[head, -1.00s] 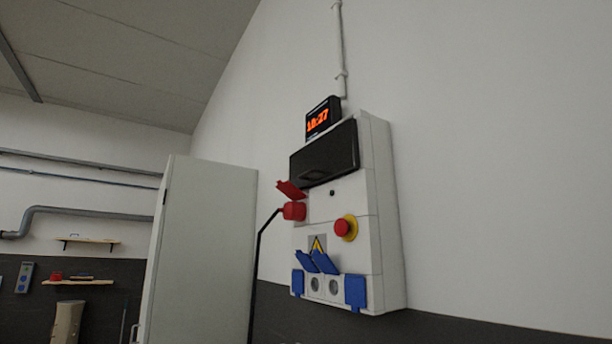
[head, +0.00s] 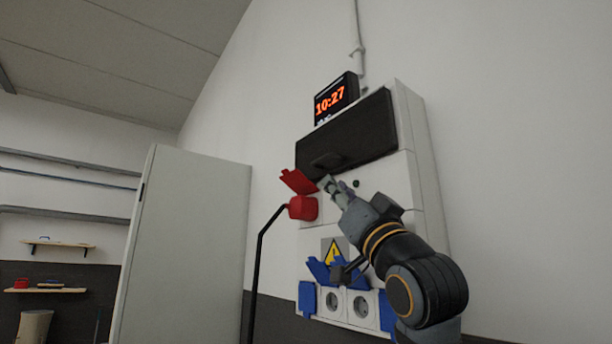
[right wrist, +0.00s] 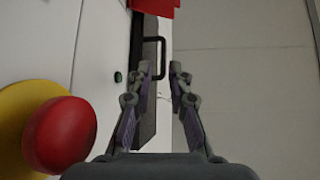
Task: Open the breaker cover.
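The breaker cover (head: 360,130) is a dark panel across the top of the white wall box, and it lies shut. Its handle (head: 326,161) is a small dark loop at the lower edge. My right gripper (head: 327,183) is just below the handle in the head view. In the right wrist view the two fingers (right wrist: 160,68) are apart, and the black handle (right wrist: 161,45) shows between and just beyond their tips. I cannot tell whether they touch it. The dark cover (right wrist: 148,122) runs edge-on beside the fingers. My left gripper is not in view.
A red socket (head: 303,208) with a raised flap and black cable sits left of my right gripper. A red emergency button (right wrist: 60,135) is close in the right wrist view. Blue-flapped sockets (head: 332,301) are below, a clock (head: 336,98) above, and a tall pale cabinet (head: 190,240) left.

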